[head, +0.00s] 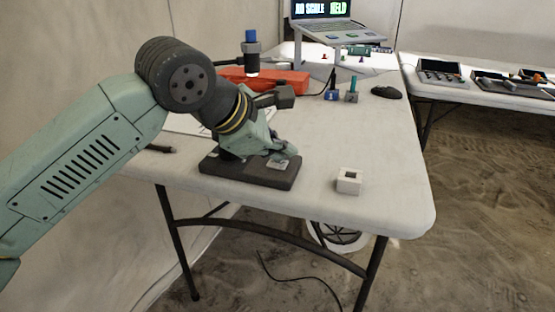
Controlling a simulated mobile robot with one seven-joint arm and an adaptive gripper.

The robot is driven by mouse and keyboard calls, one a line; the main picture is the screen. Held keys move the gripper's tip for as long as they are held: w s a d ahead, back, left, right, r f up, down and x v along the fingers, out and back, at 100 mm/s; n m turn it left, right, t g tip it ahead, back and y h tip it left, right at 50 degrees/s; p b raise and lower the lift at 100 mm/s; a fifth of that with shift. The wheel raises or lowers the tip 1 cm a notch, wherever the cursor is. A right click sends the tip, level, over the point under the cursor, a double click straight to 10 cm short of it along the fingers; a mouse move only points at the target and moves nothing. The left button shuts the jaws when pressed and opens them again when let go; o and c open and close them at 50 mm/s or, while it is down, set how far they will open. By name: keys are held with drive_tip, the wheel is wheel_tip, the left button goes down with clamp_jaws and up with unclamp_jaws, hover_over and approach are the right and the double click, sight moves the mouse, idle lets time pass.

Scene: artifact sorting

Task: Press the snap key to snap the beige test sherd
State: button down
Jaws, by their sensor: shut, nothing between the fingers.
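My gripper (286,150) is shut and empty, pointing down over the right part of a dark block-like base (246,175) on the near table. A small pale piece (283,164) lies on that base just below my fingertips. I cannot tell whether it is the beige test sherd, or whether my fingers touch it. An open laptop (335,27) on a stand at the back shows the words "SCALE" and "HELD" and has several coloured keys. I cannot tell which key is the snap key.
A white block with a square hole (349,187) stands right of the base. An orange-red case (292,82), a blue-topped upright device (251,45), two small blue-based items and a black mouse (386,92) are behind. The table's front right is clear. Trays stand on another table at right.

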sight(281, 165)
drive_tip(key=shift+r, duration=0.4)
drive_tip(key=shift+r+p, duration=1.75)
drive_tip(key=shift+r, duration=0.85)
drive_tip(key=shift+d, duration=0.1)
